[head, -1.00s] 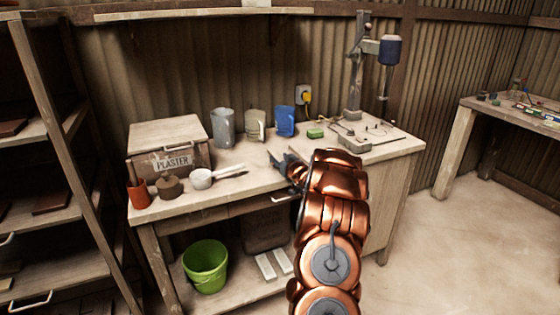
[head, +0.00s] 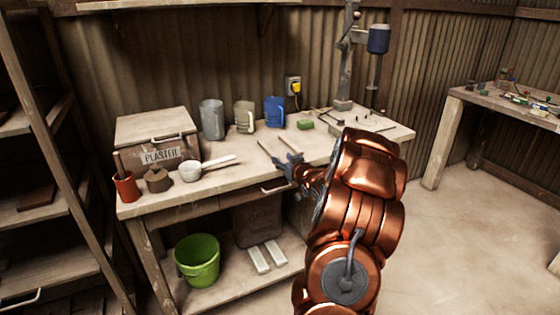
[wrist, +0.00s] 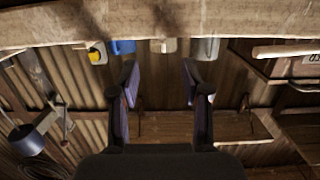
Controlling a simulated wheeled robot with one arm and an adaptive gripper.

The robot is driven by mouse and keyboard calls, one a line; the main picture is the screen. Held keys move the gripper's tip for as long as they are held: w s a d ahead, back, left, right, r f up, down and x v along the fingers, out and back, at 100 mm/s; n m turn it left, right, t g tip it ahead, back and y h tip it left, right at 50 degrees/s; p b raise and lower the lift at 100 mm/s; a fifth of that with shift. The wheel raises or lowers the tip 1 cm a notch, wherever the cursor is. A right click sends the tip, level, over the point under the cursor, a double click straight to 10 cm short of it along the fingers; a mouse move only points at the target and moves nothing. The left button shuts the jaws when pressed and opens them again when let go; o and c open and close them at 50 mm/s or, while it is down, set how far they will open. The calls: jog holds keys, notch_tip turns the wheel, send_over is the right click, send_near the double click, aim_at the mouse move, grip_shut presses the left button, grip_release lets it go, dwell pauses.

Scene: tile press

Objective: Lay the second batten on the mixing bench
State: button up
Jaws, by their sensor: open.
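In that upside-down view the bench edge (wrist: 150,25) runs across the top. I cannot tell whether the fingers touch the strips.
A plaster box (head: 157,130), a white scoop (head: 190,171), several jugs and a green sponge (head: 305,124) stand on the bench. A drill-like stand (head: 345,75) is at its right. Below are a green bucket (head: 198,260) and two white bars (head: 266,257).

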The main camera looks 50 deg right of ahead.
jog(key=shift+s, duration=0.15)
jog(key=w+a+n+g+y, duration=0.1)
jog(key=a+g, duration=0.3)
jog(key=a, duration=0.9)
jog(key=s+a+g+y, duration=0.2)
jog(key=s+a+g, duration=0.35)
jog(key=a, duration=0.75)
jog(key=s+a+n+g+y, duration=0.1)
jog(key=s+a+g, duration=0.1)
jog(key=s+a, duration=0.5)
jog(key=s+a+n+g, duration=0.1)
jog(key=s+a+g, duration=0.2)
jog(key=s+a, duration=0.4)
jog(key=s+a+n+g+y, duration=0.1)
jog(key=s+a, duration=0.7)
jog(key=s, duration=1.2)
jog(key=shift+r+g+y, duration=0.25)
jog(key=shift+g+y, duration=0.05)
jog(key=shift+g, duration=0.55)
jog(key=shift+a, duration=0.1)
